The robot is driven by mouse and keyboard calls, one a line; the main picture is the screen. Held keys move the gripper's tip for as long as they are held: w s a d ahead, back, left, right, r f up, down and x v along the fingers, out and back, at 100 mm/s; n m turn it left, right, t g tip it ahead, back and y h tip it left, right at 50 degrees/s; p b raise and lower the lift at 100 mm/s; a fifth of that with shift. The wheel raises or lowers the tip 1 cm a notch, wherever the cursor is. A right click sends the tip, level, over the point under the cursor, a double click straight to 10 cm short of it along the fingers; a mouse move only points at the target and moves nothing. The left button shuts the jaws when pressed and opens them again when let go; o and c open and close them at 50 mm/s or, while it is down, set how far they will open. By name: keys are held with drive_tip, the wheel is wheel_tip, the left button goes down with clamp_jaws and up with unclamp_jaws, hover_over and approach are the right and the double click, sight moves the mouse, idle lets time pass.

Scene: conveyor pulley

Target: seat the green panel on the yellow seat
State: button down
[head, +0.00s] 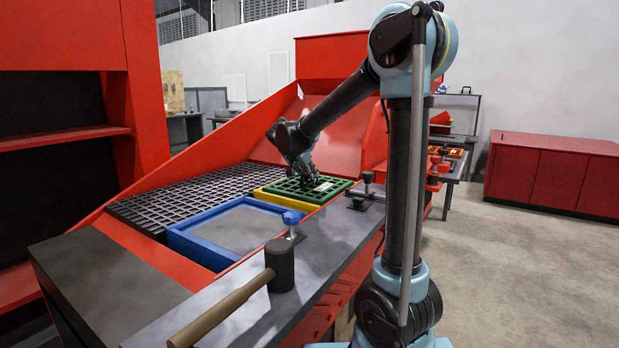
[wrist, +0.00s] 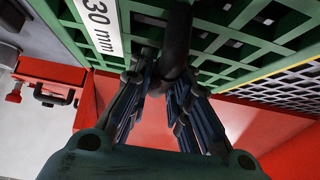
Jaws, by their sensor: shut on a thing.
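The green panel (head: 336,186) is a grid with a white label; in the wrist view the label reads "30 mm" beside the green bars (wrist: 228,50). My gripper (head: 304,180) is over the panel, its fingers (wrist: 163,88) shut on a dark handle on the panel. The yellow seat (head: 285,200) shows as a strip along the panel's left and front edges in the head view. The panel covers the rest of it. A thin yellow edge also shows beside the panel in the wrist view (wrist: 285,68). I cannot tell whether the panel touches the seat all round.
A blue frame (head: 190,244) with a grey floor lies in front of the seat. A dark grid (head: 185,195) lies to the left. A mallet (head: 280,265) and blue-knobbed clamp (head: 292,220) are on the grey ledge; another clamp (head: 366,190) is near the panel's right.

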drive_tip(key=shift+f, duration=0.3)
idle(0.4)
drive_tip(key=c, duration=1.4)
unclamp_jaws()
drive_tip(key=v, duration=1.1)
drive_tip(key=shift+s+a+r, duration=0.2)
drive_tip(key=shift+r, duration=0.1)
